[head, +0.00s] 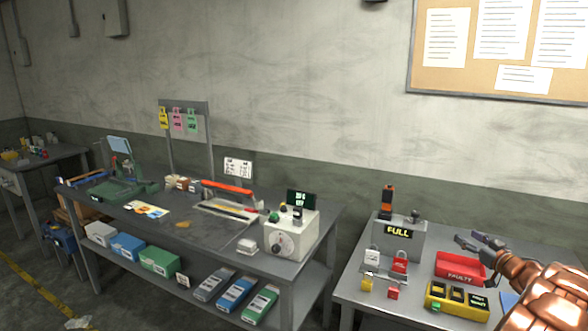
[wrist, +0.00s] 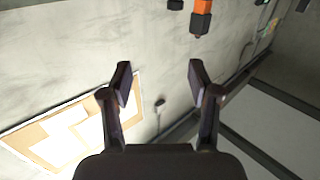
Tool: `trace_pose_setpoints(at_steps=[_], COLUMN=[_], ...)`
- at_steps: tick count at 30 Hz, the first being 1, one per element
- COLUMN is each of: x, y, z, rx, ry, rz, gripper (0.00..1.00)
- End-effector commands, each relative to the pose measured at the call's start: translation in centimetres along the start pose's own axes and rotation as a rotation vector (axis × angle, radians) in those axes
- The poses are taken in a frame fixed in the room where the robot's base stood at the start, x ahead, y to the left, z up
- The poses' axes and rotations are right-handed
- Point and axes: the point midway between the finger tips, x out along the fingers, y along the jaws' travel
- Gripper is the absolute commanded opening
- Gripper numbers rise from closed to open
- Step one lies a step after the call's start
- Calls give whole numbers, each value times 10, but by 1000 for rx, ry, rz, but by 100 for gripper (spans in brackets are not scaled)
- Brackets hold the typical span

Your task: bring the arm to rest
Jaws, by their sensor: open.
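My gripper (head: 478,242) is at the right of the head view, above the right-hand table and over the red "FAULTY" bin (head: 460,268). My copper-coloured arm reaches in from the lower right corner. In the wrist view, the two dark fingers of my gripper (wrist: 160,85) stand wide apart with nothing between them.
The right table (head: 362,290) holds a grey unit marked "FULL" (head: 398,238), small padlocks and a yellow charger-like box (head: 456,300). A long workbench (head: 190,235) with a white dial box (head: 290,235) stands left of it. A pinboard (head: 425,45) hangs on the wall.

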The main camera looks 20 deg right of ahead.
Motion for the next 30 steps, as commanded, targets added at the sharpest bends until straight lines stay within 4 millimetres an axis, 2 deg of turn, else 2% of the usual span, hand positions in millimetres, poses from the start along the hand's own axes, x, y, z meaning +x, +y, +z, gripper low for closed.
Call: trace_pose_setpoints(at_steps=[8,12,18,25,30], x=[46,74,99,105,91], y=[-20,-44,-88,-155,-212], z=[-37,-62,-90,-106,-107], rx=[-38,-56,-68,-65,-57], ry=[-41,-88,-180,-322,-449], rz=[86,156,248,322,353], gripper=[61,61,61,61,61])
